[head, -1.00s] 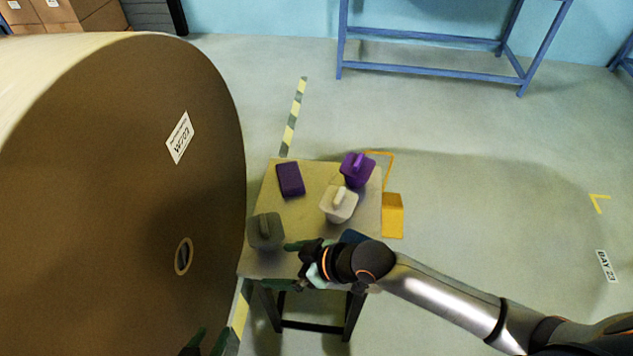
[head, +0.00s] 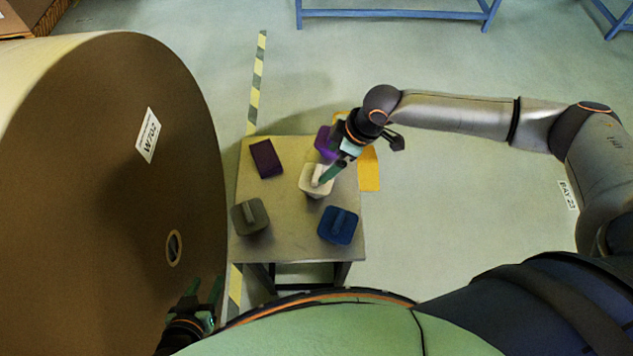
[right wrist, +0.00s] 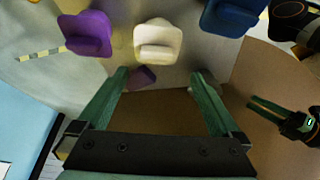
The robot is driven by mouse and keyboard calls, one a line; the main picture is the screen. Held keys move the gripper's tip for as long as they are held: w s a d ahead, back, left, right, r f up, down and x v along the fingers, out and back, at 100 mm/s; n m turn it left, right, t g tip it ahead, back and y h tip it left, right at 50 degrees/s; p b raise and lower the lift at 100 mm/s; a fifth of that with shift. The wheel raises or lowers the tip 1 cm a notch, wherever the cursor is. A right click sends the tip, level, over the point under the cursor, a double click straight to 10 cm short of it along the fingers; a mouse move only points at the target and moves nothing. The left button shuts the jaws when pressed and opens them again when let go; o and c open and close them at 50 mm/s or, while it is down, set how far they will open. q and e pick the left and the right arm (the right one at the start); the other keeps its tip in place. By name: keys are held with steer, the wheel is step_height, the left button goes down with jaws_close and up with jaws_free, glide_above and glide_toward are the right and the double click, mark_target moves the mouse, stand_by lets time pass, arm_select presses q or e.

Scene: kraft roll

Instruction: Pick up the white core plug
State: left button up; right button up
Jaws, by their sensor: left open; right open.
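The white core plug (head: 311,186) stands upright on the small table, its handle upward. It also shows in the right wrist view (right wrist: 158,42), beyond the fingertips. My right gripper (head: 329,174) is open at the white plug, reaching in from the back right. One green finger overlaps the plug's handle in the head view. In the right wrist view the open green fingers (right wrist: 160,78) have nothing between them that they hold; whether they touch the plug I cannot tell. My left gripper (head: 204,294) is open and empty, low beside the big roll.
Around the white plug on the table (head: 290,240) are a purple plug (head: 324,138), partly hidden by my right gripper, a blue plug (head: 338,226), a grey plug (head: 250,216) and a dark purple block (head: 266,158). The large brown roll (head: 100,200) stands close on the left.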

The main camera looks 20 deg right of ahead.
mark_target(317, 173)
steer(key=shift+w+d+x, duration=0.1)
steer(key=shift+x, duration=1.9)
steer(key=shift+w+d+x, duration=0.15)
steer(key=shift+x, duration=1.8)
steer(key=shift+c, duration=0.2)
jaws_close()
